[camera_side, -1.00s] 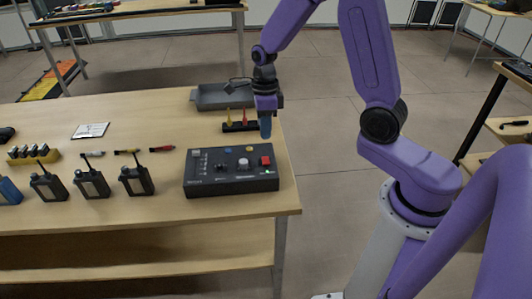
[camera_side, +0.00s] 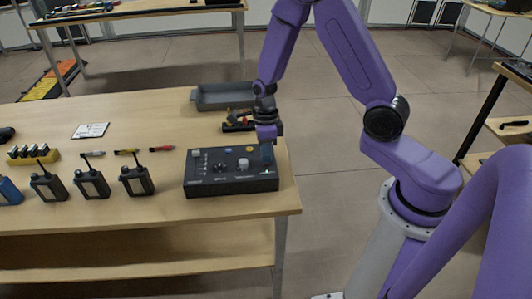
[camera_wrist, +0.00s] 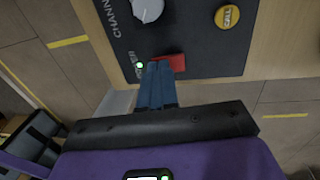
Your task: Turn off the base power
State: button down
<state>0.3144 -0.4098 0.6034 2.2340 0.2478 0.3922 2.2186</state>
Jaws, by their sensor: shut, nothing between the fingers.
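The black base unit (camera_side: 215,181) lies near the right end of the wooden table. It has a pale knob (camera_side: 243,164) and a small lit green lamp (camera_side: 267,172). In the wrist view its red switch (camera_wrist: 178,62) shows beside the green lamp (camera_wrist: 140,65), below the grey knob (camera_wrist: 147,9) and a yellow button (camera_wrist: 232,17). My gripper (camera_side: 267,161) points down, its blue fingers shut and empty. In the side view the fingers hide the red switch. In the wrist view the fingertips (camera_wrist: 159,66) partly overlap it; I cannot tell whether they touch.
Several handheld radios (camera_side: 92,184) stand left of the unit. The table's right edge is close to the unit.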

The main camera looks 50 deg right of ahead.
jog(key=shift+s+a+f, duration=0.1)
jog(key=shift+f, duration=0.15)
dwell(0.3)
jog(key=shift+w+d+r, duration=0.1)
jog(key=shift+w+d, duration=0.55)
jog(key=shift+d, duration=0.05)
jog(key=shift+a, duration=0.1)
jog(key=shift+r, duration=0.1)
